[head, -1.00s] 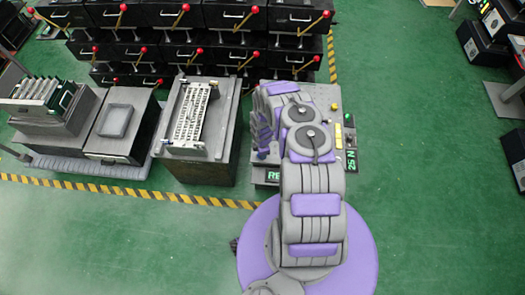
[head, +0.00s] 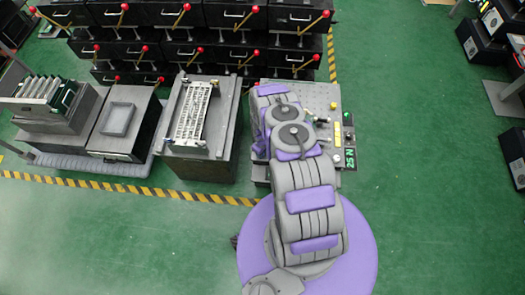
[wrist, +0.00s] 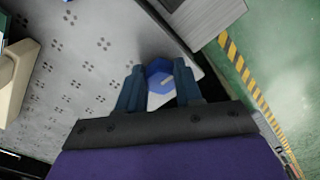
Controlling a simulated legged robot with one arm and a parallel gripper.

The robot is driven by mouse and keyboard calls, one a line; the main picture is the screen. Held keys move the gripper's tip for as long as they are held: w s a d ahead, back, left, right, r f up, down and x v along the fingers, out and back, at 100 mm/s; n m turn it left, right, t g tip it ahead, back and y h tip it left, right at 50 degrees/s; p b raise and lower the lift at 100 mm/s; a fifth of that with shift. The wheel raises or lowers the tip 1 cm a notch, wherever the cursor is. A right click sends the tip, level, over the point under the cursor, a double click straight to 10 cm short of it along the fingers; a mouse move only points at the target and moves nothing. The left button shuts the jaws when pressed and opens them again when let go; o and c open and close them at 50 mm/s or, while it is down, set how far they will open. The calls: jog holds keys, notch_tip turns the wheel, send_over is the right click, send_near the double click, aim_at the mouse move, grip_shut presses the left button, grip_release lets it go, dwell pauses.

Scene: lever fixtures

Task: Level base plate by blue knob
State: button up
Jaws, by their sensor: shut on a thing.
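The blue knob (wrist: 159,72) sits between the two dark blue fingers of my gripper (wrist: 160,85) in the wrist view, near the edge of the base plate. The gripper is shut on the knob. The grey base plate (wrist: 75,75) with its pattern of small holes fills the left of the wrist view. In the head view a bare part of the plate (head: 318,95) shows beyond my arm. My arm hides the knob and the gripper in the head view. I cannot tell whether the plate is level.
A black cabinet with a grey top and a white slotted rack (head: 193,112) stands left of the plate's fixture. Rows of black boxes with red-tipped levers (head: 240,40) stand behind. A beige part (wrist: 15,82) shows at the wrist view's left edge. Green floor (head: 420,190) is clear at right.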

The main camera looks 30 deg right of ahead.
jog(key=m, duration=0.5)
jog(key=shift+w+a+m, duration=0.1)
jog(key=shift+a+m, duration=0.2)
jog(key=m, duration=0.5)
jog(key=shift+w, duration=0.15)
jog(key=shift+r+m, duration=0.1)
jog(key=shift+m, duration=0.2)
jog(key=o, duration=1)
jog(key=shift+o, duration=0.2)
notch_tip(320, 180, up, 17)
jog(key=p, duration=0.6)
